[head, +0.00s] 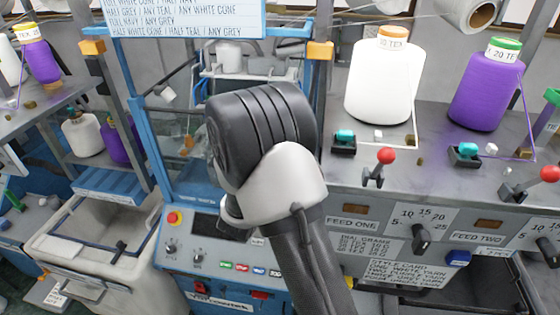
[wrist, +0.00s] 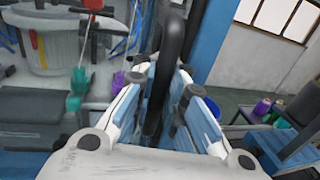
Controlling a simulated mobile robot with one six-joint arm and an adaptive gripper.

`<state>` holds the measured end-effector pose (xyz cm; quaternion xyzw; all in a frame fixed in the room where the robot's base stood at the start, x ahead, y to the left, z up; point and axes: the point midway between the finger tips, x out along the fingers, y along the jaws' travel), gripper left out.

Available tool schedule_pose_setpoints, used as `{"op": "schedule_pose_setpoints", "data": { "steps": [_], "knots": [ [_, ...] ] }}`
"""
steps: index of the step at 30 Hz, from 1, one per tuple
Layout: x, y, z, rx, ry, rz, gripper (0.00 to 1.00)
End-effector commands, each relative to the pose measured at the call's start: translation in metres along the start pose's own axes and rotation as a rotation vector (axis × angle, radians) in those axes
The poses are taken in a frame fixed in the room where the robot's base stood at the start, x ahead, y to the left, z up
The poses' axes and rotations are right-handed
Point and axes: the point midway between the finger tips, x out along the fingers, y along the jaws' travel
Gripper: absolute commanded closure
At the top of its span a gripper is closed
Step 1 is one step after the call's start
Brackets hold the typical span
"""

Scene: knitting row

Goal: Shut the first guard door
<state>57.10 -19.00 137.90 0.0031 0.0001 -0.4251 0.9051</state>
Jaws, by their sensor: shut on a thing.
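The first guard door (head: 139,125) is a blue-framed, see-through panel left of the middle in the head view. It seems to stand at an angle to the machine opening; how far open it is I cannot tell. In the wrist view my gripper (wrist: 168,95) has its two pale-blue-padded fingers closed on an upright black handle (wrist: 174,45). A blue upright (wrist: 212,45), likely the door's frame, stands just beyond the handle. In the head view my wrist and forearm hide the fingers, the handle and part of the door.
A control panel (head: 215,258) with a red stop button (head: 174,218) sits below the opening. A white cone (head: 384,85) and a purple cone (head: 487,92) stand on the right shelf, near red-knobbed levers (head: 385,156). A grey bin (head: 100,240) stands lower left.

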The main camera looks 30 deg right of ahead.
Motion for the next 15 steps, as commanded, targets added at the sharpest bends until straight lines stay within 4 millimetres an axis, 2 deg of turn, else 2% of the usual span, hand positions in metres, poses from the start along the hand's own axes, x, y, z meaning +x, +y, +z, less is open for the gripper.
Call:
{"op": "schedule_pose_setpoints", "data": {
  "steps": [9,10,15],
  "knots": [
    [0.0003,0.0025,0.0022,0.005,-0.004,0.006,1.00],
    [0.0003,0.0026,0.0023,0.005,-0.004,0.006,0.91],
    [0.0001,0.0024,0.0022,0.004,-0.004,0.005,0.80]
  ]
}}
